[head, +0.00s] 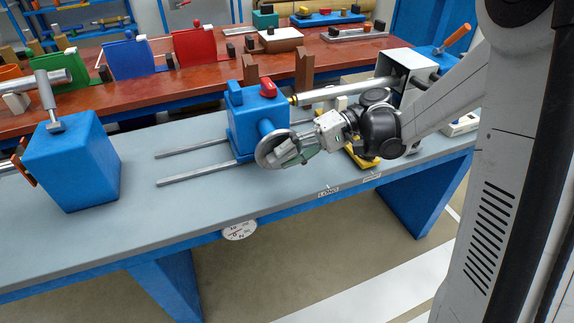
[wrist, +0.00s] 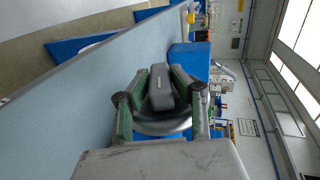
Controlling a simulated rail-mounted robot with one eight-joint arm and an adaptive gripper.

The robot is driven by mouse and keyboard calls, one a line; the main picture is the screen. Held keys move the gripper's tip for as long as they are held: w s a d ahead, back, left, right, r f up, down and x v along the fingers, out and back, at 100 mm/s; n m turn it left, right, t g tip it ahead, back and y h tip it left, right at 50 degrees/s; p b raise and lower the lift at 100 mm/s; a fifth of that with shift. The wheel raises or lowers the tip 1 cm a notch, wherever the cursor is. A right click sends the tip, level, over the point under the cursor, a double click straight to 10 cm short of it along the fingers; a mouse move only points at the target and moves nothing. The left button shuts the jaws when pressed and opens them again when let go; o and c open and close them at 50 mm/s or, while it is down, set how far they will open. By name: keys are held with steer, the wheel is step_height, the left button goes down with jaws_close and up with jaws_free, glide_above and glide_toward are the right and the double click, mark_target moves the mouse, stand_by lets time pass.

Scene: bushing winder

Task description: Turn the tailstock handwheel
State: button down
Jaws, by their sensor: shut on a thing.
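The blue tailstock (head: 248,125) stands on the grey bench, above two metal rails. Its round grey handwheel (head: 264,152) faces the front edge of the bench, on a short blue shaft. My gripper (head: 290,153) reaches in from the right and is shut on the handwheel, covering part of its right side. In the wrist view, the green-sided fingers of my gripper (wrist: 160,80) stand on either side of a grey piece, and a curved metal rim of the handwheel (wrist: 163,127) shows between them. The exact grip point is partly hidden.
A blue headstock block (head: 70,160) stands at the left of the grey bench (head: 210,205). A yellow-based item (head: 362,155) lies below my wrist. A grey open box (head: 405,75) stands behind my arm. The bench front left of the handwheel is clear.

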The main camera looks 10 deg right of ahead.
steer(key=shift+f+g+y+b, duration=0.15)
steer(key=shift+g+y+b, duration=0.15)
steer(key=shift+y+b, duration=0.7)
steer(key=c, duration=1.5)
jaws_free()
steer(key=o, duration=1)
step_height(320, 180, up, 10)
steer(key=shift+d+f, duration=0.1)
steer(key=shift+f, duration=0.15)
steer(key=shift+r, duration=0.45)
